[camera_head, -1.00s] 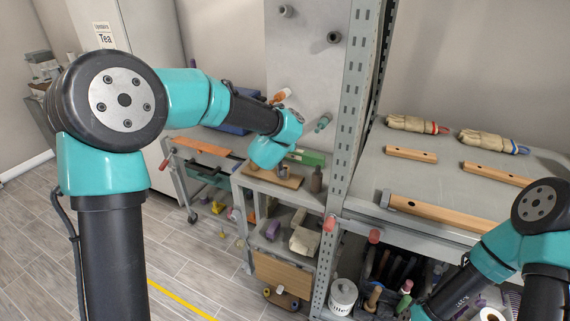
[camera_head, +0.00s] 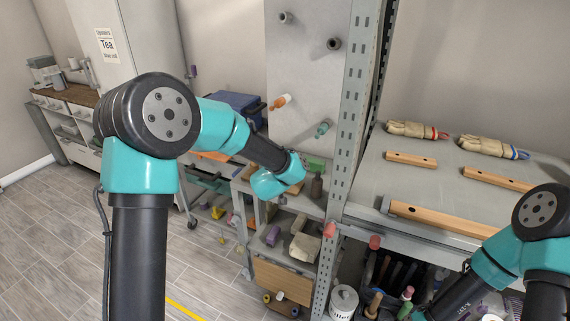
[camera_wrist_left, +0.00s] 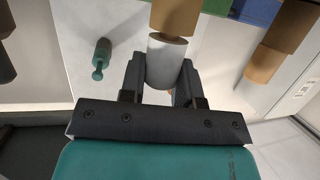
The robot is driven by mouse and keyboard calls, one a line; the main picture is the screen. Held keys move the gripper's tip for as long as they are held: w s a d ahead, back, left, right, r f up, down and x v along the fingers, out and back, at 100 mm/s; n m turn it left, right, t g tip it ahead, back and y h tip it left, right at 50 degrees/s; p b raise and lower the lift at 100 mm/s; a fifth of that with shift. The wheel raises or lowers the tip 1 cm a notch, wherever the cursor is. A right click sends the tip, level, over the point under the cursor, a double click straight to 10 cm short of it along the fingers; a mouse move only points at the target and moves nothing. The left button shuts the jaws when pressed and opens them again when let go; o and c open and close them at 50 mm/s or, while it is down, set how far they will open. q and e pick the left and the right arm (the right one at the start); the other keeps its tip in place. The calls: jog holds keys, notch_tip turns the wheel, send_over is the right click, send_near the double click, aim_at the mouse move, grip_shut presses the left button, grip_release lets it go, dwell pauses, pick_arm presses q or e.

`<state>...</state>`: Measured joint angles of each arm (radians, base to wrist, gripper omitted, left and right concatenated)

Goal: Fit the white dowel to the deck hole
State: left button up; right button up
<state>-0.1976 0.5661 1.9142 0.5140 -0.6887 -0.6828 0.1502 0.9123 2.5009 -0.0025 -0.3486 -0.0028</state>
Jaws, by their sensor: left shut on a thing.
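In the left wrist view a white dowel (camera_wrist_left: 166,62) is between the two black fingers of my left gripper (camera_wrist_left: 160,85), which is shut on it. A wood-coloured cylinder (camera_wrist_left: 176,16) shows just beyond the dowel's far end; I cannot tell whether they touch. In the head view my left wrist hides the gripper and the dowel, in front of the rack's lower shelves. A grey deck (camera_head: 450,195) spans the right of the rack; I cannot make out the deck hole. My right arm reaches out of the bottom edge, and its gripper does not show.
An upright panel (camera_head: 303,75) carries several pegs, among them an orange one (camera_head: 280,102) and a teal one (camera_head: 322,128). Wooden bars (camera_head: 440,218) and gloves (camera_head: 415,130) lie on the deck. A perforated post (camera_head: 352,100) stands beside the panel. Floor at left is clear.

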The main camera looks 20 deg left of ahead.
pick_arm(q)
jog(key=shift+f, duration=0.25)
jog(key=o, duration=0.9)
jog(key=v, duration=1.7)
jog(key=shift+s, duration=0.25)
jog(key=shift+d, duration=0.1)
jog(key=s+a+f+g+h, duration=0.1)
jog(key=s+f+g, duration=0.2)
jog(key=f, duration=0.7)
jog(key=s+a+f+g+h, duration=0.1)
jog(key=s+f+g, duration=0.2)
jog(key=f, duration=0.8)
jog(key=s+a+f+g+h, duration=0.1)
jog(key=s+f+g, duration=0.2)
jog(key=f, duration=0.7)
jog(key=s+f+n+g+h, duration=0.1)
jog(key=s+f+g, duration=0.3)
jog(key=s+f, duration=0.5)
jog(key=shift+s+g, duration=0.4)
